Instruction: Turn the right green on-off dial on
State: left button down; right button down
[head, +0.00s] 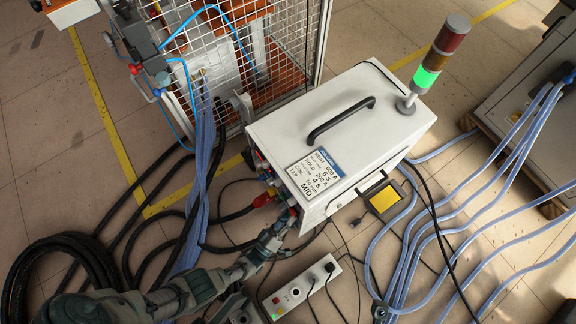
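The induction heater is a white box (335,125) with a black carry handle on its lid, standing on the tiled floor. Its front panel is seen at a steep angle along the lower left side, with small red, blue and green parts (264,180) crowded there. I cannot make out the right green on-off dial or its position. My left arm comes in from the lower left, and my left gripper (280,226) is at the panel's lower corner, close to a small red part (292,212). Its fingers are too small and overlapped to tell open from shut.
A signal tower (433,68) on the lid shows green lit. A wire mesh cage (245,50) stands behind left. Black hoses (60,250) and pale blue hoses (400,240) cover much floor. A white socket box (300,290) lies below the heater, a yellow-topped pedal (385,199) beside it.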

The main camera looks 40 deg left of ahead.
pick_arm(q)
jog(key=c, duration=0.8)
grip_release()
jog(key=shift+s+d+f, duration=0.1)
jog(key=shift+s+f, duration=0.1)
jog(key=shift+f, duration=0.25)
jog(key=shift+o, duration=0.2)
jog(key=shift+w+r, duration=0.15)
jog(key=shift+r, duration=0.1)
